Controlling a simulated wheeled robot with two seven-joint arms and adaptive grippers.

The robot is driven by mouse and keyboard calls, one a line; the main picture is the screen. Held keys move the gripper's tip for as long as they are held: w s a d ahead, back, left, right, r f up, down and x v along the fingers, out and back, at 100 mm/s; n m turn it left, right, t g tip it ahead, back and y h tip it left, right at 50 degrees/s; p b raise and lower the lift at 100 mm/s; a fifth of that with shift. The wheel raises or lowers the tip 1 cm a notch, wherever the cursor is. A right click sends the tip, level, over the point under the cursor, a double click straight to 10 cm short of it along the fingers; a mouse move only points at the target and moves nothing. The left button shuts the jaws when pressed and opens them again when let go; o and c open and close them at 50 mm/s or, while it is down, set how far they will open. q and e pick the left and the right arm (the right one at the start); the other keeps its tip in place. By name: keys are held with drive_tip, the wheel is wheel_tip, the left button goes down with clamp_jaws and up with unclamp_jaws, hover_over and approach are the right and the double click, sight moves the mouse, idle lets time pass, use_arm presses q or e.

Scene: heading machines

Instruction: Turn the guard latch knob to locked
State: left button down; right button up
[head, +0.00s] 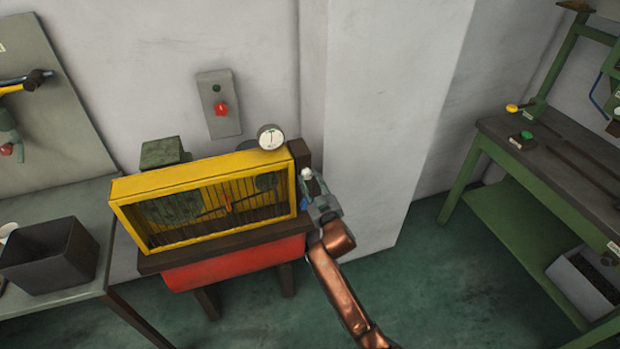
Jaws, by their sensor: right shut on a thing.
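The machine has a yellow barred guard (205,182) across its front, and it appears closed. My right gripper (312,190) is at the right end of the guard, by the dark post (300,156). It is shut on the guard latch knob, which is mostly hidden by the fingers, so its turned position cannot be told. A small pale round part shows at the gripper's tip; I cannot tell whether it belongs to the knob. My left gripper is not in view.
A round gauge (270,137) sits on top of the machine. A grey wall panel (217,122) carries a red knob (221,108). A dark bin (48,255) stands on the left table. A green workbench (540,170) is at right. The floor between is clear.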

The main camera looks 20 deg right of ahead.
drive_tip(key=n+p, duration=0.1)
drive_tip(key=n, duration=0.1)
drive_tip(key=shift+r+n, duration=0.1)
drive_tip(key=shift+n, duration=0.3)
drive_tip(key=n+p, duration=0.2)
drive_tip(key=n, duration=0.1)
drive_tip(key=shift+d+n, duration=0.1)
drive_tip(key=shift+n, duration=0.2)
drive_tip(key=n, duration=0.3)
drive_tip(key=shift+n+p, duration=0.3)
drive_tip(key=shift+p, duration=0.1)
use_arm(q)
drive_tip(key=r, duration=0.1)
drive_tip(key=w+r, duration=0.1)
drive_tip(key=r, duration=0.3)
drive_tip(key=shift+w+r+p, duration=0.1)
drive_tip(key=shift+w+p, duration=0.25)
drive_tip(key=shift+p, duration=0.05)
use_arm(e)
drive_tip(key=n, duration=0.4)
drive_tip(key=shift+n, duration=0.3)
drive_tip(key=o, duration=1.2)
drive_tip(key=shift+c, duration=0.2)
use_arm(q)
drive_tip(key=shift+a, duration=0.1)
